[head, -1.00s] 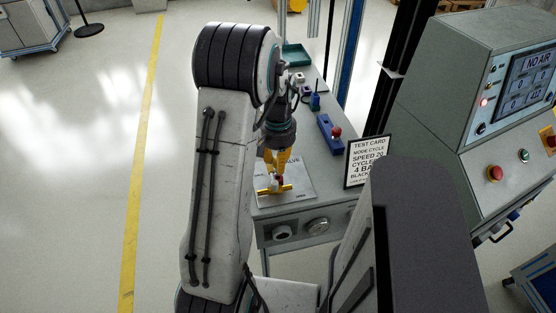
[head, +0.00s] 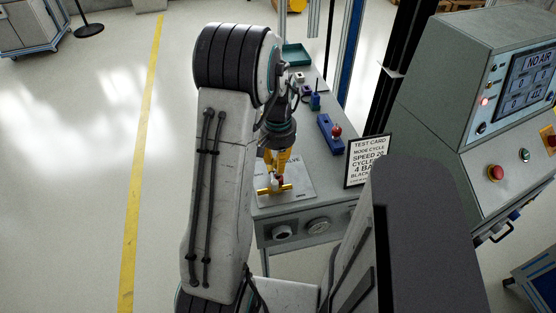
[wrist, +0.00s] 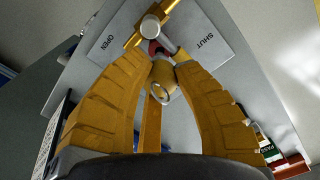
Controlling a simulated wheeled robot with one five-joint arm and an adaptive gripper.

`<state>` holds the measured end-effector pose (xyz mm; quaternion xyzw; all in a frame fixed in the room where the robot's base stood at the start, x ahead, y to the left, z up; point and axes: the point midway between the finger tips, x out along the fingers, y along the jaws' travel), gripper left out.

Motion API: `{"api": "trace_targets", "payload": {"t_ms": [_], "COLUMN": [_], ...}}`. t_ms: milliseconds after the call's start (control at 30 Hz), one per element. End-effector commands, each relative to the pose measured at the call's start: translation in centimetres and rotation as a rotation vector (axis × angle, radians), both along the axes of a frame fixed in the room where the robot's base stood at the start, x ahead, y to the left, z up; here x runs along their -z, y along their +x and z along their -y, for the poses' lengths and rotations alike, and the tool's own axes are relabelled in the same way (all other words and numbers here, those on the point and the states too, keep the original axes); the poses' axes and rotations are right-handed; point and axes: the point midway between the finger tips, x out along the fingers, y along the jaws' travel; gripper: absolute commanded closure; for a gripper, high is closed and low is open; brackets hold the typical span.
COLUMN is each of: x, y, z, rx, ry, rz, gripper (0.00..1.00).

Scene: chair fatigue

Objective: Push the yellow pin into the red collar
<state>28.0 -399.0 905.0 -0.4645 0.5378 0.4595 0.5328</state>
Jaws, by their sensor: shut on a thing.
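My gripper (head: 279,168) points down over the valve plate at the near end of the bench. In the wrist view its yellow fingers are shut on the yellow pin (wrist: 163,76), whose ring end faces the camera. The red collar (wrist: 154,47) is just beyond the fingertips, beside a grey cylinder on the yellow valve handle (wrist: 133,37). The pin's far end is at or very near the collar; the fingers and the pin's own body hide whether it is inside. In the head view the handle (head: 266,191) lies crosswise under the fingers.
The plate (wrist: 207,45) reads OPEN and SHUT. A control console (head: 450,100) stands to the right.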

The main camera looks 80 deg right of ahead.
Motion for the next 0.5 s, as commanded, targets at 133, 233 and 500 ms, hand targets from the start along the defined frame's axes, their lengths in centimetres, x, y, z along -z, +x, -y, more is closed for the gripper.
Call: {"api": "trace_targets", "payload": {"t_ms": [133,233,500], "x": [0.5,0.7,1.3], "y": [0.0,0.0,0.0], "z": [0.0,0.0,0.0], "rx": [0.0,0.0,0.0], "ry": [0.0,0.0,0.0], "rz": [0.0,0.0,0.0], "gripper": [1.0,1.0,1.0]}}
